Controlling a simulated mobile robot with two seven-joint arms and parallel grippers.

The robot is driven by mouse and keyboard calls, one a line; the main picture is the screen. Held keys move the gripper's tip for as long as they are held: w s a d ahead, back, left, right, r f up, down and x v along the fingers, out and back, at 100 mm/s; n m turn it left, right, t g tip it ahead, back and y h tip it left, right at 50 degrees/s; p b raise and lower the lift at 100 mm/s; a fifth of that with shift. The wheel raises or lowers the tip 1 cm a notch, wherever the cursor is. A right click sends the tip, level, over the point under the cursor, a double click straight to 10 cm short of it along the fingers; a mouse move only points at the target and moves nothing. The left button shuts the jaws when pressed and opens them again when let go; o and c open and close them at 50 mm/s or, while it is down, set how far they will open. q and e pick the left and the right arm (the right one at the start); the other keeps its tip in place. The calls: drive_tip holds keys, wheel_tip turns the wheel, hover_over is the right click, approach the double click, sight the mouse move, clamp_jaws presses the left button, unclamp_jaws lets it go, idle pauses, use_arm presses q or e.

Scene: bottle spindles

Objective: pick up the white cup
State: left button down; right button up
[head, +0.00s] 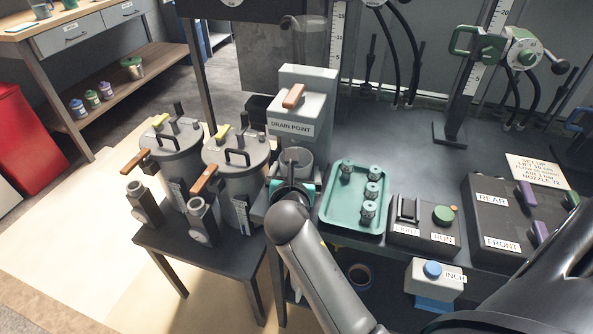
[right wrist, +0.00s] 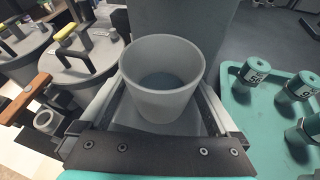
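The cup (head: 296,162), pale grey-white in these views, stands upright in front of the grey box labelled DRAIN POINT. In the right wrist view the cup (right wrist: 162,88) is in the middle, its open rim facing up and a darker floor inside. My right gripper (head: 291,187) is at the near side of the cup, low against it. In the right wrist view its two fingers (right wrist: 164,112) are spread wide, one on each side of the cup. Whether they touch its wall is hard to see. My left gripper is not in view.
A teal tray (head: 327,222) with several small green-grey parts lies just right of the cup. The DRAIN POINT box (head: 305,95) stands close behind. Two lidded grey canisters (head: 236,165) with handles stand left. Switch boxes (head: 424,225) sit further right.

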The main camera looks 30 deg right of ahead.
drive_tip(key=c, duration=1)
